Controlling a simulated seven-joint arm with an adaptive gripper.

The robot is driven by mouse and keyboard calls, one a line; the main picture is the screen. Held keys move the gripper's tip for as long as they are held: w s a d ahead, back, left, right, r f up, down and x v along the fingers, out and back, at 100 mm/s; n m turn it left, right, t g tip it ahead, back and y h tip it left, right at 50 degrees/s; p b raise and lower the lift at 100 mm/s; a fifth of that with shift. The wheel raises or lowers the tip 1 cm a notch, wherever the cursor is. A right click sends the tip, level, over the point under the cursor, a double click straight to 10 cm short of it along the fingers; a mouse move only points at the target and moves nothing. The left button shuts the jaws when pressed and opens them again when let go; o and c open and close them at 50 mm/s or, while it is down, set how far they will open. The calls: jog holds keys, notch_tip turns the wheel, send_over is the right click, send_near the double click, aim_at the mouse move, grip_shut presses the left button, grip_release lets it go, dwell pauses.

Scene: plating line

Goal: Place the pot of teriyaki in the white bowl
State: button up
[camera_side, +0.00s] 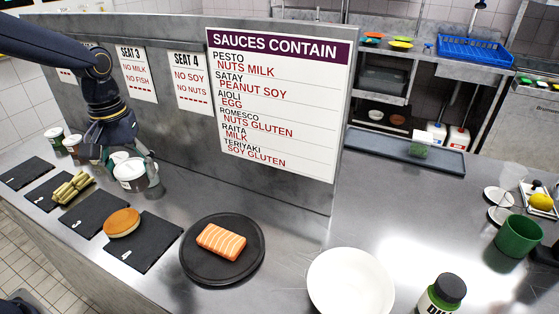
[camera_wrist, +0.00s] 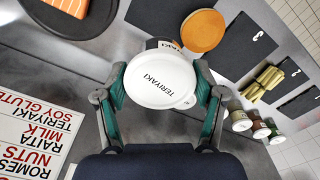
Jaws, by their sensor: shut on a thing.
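The pot of teriyaki (camera_wrist: 163,82) has a white lid printed TERIYAKI, seen from above in the wrist view. My gripper (camera_wrist: 161,74) is shut on it, with one green-padded finger on each side. In the side view my gripper (camera_side: 137,172) is at the left, by the upright panel, behind the slates. White-lidded pots (camera_side: 130,172) show between and beside the fingers there, partly covered. I cannot tell whether the held pot is clear of the counter. The white bowl (camera_side: 350,284) stands empty at the front, right of the salmon plate; it is out of the wrist view.
A dark round plate (camera_side: 196,271) with salmon (camera_side: 221,241) lies between my gripper and the bowl. Slates hold a bun (camera_side: 122,222) and green stalks (camera_side: 73,188). Other pots (camera_wrist: 240,120) stand nearby. A sauce sign (camera_side: 275,105) hangs on the panel. A bottle (camera_side: 442,294) stands right of the bowl.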

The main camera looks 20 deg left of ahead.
jog(key=d+r+m, duration=0.1)
jog(key=d+m, duration=1.1)
jog(key=d, duration=1.5)
jog(key=s+d+f+m, duration=0.1)
jog(key=s+d+m, duration=0.3)
jog(key=s+d, duration=0.45)
send_over(346, 298)
jog(key=f, duration=0.9)
jog(key=shift+s+a, duration=0.3)
jog(key=shift+s, duration=0.1)
jog(key=shift+w+d+f, duration=0.25)
jog(key=shift+w+f, duration=0.05)
jog(key=shift+f, duration=1.8)
jog(key=shift+f, duration=0.1)
jog(key=o, duration=1.2)
